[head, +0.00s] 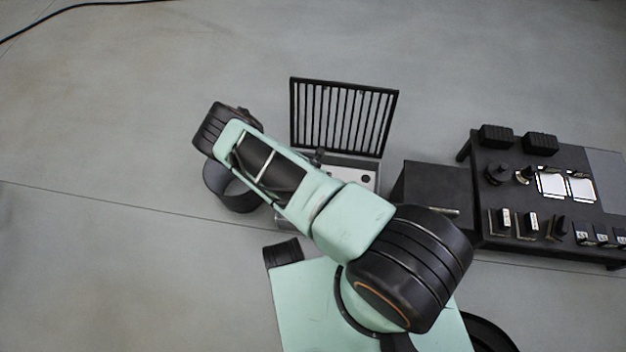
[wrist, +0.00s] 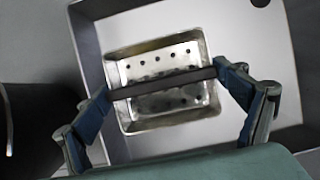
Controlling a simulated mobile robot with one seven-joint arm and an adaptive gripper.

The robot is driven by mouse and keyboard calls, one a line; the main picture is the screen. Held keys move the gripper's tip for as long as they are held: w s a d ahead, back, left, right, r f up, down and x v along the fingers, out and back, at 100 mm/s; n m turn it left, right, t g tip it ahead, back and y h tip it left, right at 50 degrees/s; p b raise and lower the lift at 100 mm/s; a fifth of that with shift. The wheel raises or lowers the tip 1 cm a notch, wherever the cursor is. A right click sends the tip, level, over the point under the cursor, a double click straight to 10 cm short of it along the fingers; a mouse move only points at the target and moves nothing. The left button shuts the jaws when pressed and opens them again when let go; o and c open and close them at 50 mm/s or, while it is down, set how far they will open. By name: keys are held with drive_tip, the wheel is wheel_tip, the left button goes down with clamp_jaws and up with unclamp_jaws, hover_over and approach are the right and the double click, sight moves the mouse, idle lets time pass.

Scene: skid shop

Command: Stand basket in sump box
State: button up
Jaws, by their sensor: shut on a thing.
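My gripper (wrist: 163,83) is shut on the dark bar handle of the basket, with one finger at each end of the bar. The basket (wrist: 165,122) is a shiny metal rectangular pan with holes, seen from above beneath the handle in the wrist view. The sump box (wrist: 265,60), with a grey rim and a pale inside, surrounds the basket in that view. I cannot tell whether the basket touches the box or hangs above it. In the head view the sump box (head: 362,170) is partly hidden by my arm, which also hides my gripper and most of the basket.
A black slatted grate (head: 343,115) stands up at the back of the sump box. A black round bin (head: 232,192) stands to the left. A dark cabinet (head: 432,188) and a black bench (head: 530,220) with small parts are to the right. The floor behind is clear.

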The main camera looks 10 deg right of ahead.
drive_tip(key=shift+f, duration=2.15)
drive_tip(key=shift+f, duration=0.75)
drive_tip(key=o, duration=1)
drive_tip(key=shift+o, duration=0.2)
drive_tip(key=shift+r, duration=0.1)
wheel_tip(320, 180, up, 8)
drive_tip(key=p, duration=0.6)
